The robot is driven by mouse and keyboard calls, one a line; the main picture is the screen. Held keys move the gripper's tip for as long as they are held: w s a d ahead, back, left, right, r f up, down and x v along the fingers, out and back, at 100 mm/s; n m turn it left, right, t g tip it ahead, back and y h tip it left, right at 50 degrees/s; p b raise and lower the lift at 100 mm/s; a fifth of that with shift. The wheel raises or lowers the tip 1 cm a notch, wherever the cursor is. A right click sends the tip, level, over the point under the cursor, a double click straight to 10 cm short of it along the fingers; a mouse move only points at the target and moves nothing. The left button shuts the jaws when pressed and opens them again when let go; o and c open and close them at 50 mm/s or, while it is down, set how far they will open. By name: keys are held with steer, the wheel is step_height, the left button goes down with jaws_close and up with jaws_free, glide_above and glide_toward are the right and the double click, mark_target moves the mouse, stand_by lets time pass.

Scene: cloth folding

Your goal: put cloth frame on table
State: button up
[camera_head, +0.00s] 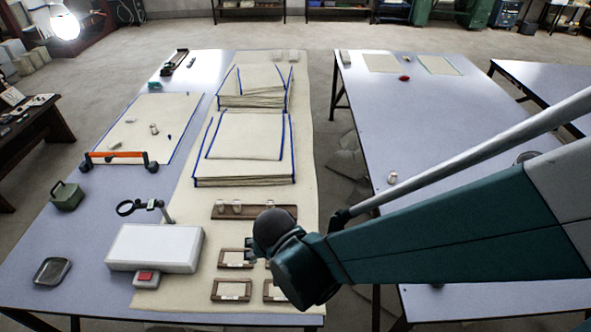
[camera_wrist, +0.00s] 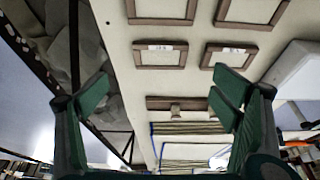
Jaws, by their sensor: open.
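Several small brown wooden frames with pale cream insides lie flat on the cream cloth cover at the near end of the left table (camera_head: 92,222). In the head view, one frame (camera_head: 235,266) is just left of my gripper, another frame (camera_head: 231,299) is nearer, and a third is partly hidden by my arm. One finger appears over the floor beyond the table edge, the other over the table.
Stacks of cream cloth with blue edges (camera_head: 245,150) lie farther back. A brown rack (camera_head: 254,213), white box (camera_head: 155,247), magnifier (camera_head: 127,208), green box (camera_head: 66,196) and grey tray (camera_head: 53,271) are nearby. The right table (camera_head: 430,130) is mostly clear.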

steer(key=s+d+r+t, duration=0.1)
steer(key=d+r, duration=0.9)
steer(key=d, duration=0.3)
steer(key=s+d+r+t, duration=0.1)
steer(key=s+d+r, duration=0.1)
steer(key=d+r, duration=0.8)
steer(key=d, duration=0.3)
steer(key=shift+s+r+t, duration=0.3)
steer(key=shift+r, duration=0.05)
